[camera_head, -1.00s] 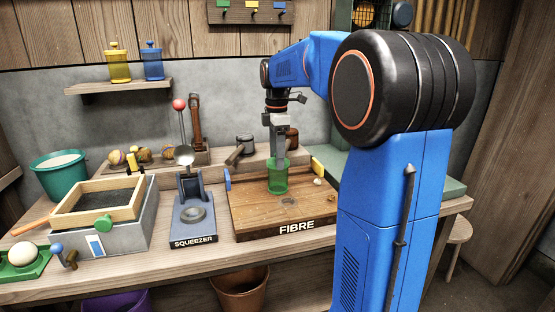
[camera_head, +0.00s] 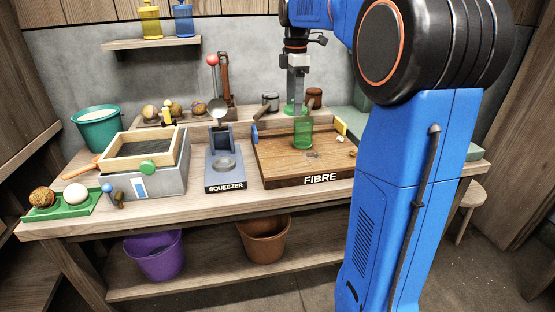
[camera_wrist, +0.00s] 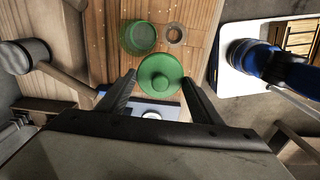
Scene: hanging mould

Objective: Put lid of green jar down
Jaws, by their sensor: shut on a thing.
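My gripper (camera_head: 297,97) points down and is shut on the green lid (camera_wrist: 160,76), holding it by its knob between the fingertips. In the head view the lid (camera_head: 290,109) shows as a green disc just above and behind the green jar (camera_head: 303,134). The jar stands open on the wooden board marked FIBRE (camera_head: 275,165). In the wrist view the open jar (camera_wrist: 138,38) is beyond the lid, a little to the left. The lid is apart from the jar; its height above the surface is hard to tell.
A dark mallet (camera_head: 268,102) and a brown jar (camera_head: 314,96) stand behind the board. The squeezer (camera_head: 224,172) is to its left. A yellow block (camera_head: 341,127) and small bits lie at the right. The front left of the board is clear.

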